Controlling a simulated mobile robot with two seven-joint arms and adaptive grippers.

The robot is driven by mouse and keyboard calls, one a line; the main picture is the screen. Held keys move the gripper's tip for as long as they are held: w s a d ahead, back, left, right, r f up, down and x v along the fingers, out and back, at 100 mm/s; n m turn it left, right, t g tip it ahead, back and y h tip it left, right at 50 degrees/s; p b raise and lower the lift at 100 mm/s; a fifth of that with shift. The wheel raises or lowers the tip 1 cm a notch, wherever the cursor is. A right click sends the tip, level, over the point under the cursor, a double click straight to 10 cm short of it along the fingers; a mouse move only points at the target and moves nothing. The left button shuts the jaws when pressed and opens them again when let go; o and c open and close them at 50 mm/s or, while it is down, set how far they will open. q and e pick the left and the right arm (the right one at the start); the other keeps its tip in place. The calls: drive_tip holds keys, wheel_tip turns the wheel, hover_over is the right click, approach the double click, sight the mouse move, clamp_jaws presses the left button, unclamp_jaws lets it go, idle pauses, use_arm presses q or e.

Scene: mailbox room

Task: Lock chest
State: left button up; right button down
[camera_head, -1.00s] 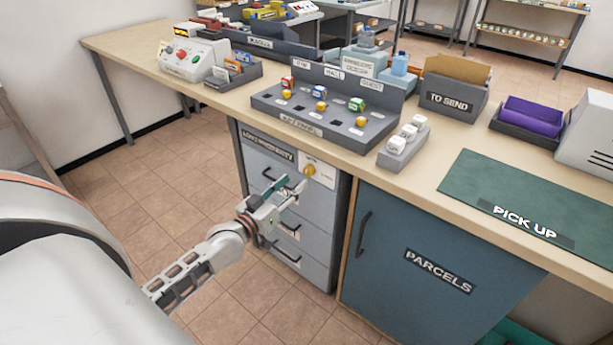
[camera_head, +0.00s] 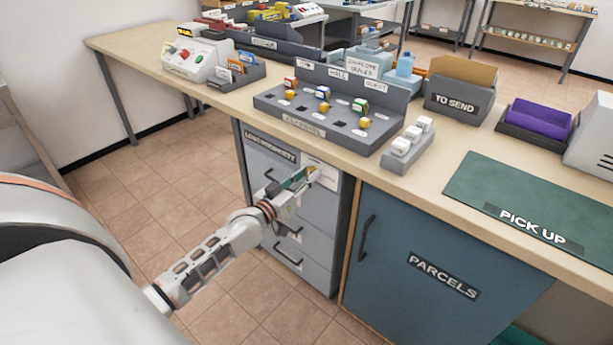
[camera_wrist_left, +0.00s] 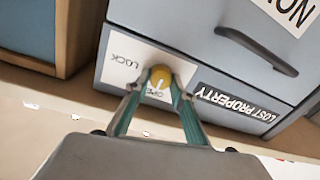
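The grey chest of drawers (camera_head: 322,220) under the table has a LOST PROPERTY label and a white plate (camera_head: 326,178) on its top drawer. In the left wrist view, upside down, the plate (camera_wrist_left: 122,62) reads LOCK and OPEN around a yellow knob (camera_wrist_left: 160,77). A pale mark on the knob seems to face OPEN. My left gripper (camera_head: 308,174) is at the plate. Its fingertips (camera_wrist_left: 160,80) are on either side of the knob, very close; I cannot tell whether they press on it. The gripper mostly hides the knob in the head view. My right gripper is not in view.
The table edge (camera_head: 385,172) overhangs just above the gripper. A blue PARCELS cabinet (camera_head: 420,250) stands to the right. Drawer handles (camera_head: 288,230) stick out below the plate. The tiled floor (camera_head: 140,190) to the left is clear.

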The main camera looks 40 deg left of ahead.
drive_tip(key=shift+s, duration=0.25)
